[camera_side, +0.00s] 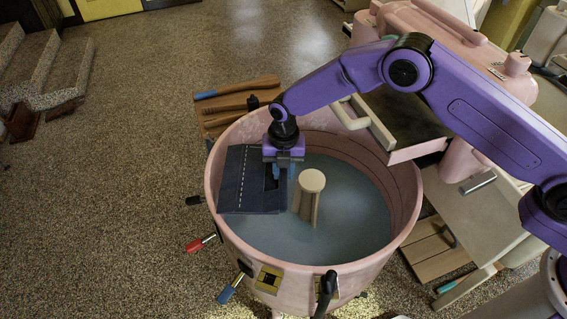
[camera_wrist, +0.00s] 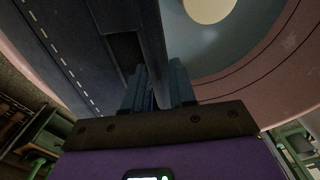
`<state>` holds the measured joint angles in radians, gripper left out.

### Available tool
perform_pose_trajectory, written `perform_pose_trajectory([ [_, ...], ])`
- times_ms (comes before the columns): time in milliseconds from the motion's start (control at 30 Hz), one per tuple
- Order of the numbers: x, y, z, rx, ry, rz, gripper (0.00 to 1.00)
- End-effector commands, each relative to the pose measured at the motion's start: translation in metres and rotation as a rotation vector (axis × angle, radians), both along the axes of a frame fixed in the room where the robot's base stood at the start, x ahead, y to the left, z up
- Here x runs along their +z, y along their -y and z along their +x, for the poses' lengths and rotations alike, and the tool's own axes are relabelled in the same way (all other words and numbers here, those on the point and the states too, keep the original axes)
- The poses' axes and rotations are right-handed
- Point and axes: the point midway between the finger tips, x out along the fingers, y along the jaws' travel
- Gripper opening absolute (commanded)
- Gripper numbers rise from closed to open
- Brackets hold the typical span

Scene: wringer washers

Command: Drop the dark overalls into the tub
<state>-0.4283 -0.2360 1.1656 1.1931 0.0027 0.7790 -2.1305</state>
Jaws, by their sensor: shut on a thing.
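The dark overalls (camera_side: 247,185) are a dark navy piece with a pale dashed stitch line. They hang at the left side of the pink tub (camera_side: 215,160), overlapping its left rim in the side view. My gripper (camera_side: 282,170) is shut on their right edge, over the tub's left inner part. In the wrist view my gripper (camera_wrist: 158,92) pinches a fold of the overalls (camera_wrist: 70,50). Whether the cloth touches the rim is unclear. The tub holds blue-grey water, with a cream agitator post (camera_side: 311,185) right of the gripper; its round top also shows in the wrist view (camera_wrist: 208,8).
A pink wringer unit (camera_side: 420,145) with a pale handle stands at the tub's back right. Brown wooden slats (camera_side: 237,90) lie behind the tub at left. Red and blue handled levers (camera_side: 195,245) stick out at the front left.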

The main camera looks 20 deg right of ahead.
Motion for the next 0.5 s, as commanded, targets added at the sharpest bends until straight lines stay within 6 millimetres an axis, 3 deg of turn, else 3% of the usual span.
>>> perform_pose_trajectory([
  [367, -0.0023, -0.0004, 0.0007, 0.000, 0.002, 0.002, 0.00],
  [400, -0.0023, -0.0003, 0.0006, 0.000, 0.002, 0.002, 0.35],
  [467, -0.0024, -0.0002, 0.0005, 0.000, 0.002, 0.002, 0.54],
  [500, -0.0024, -0.0002, 0.0005, 0.000, 0.002, 0.002, 0.55],
])
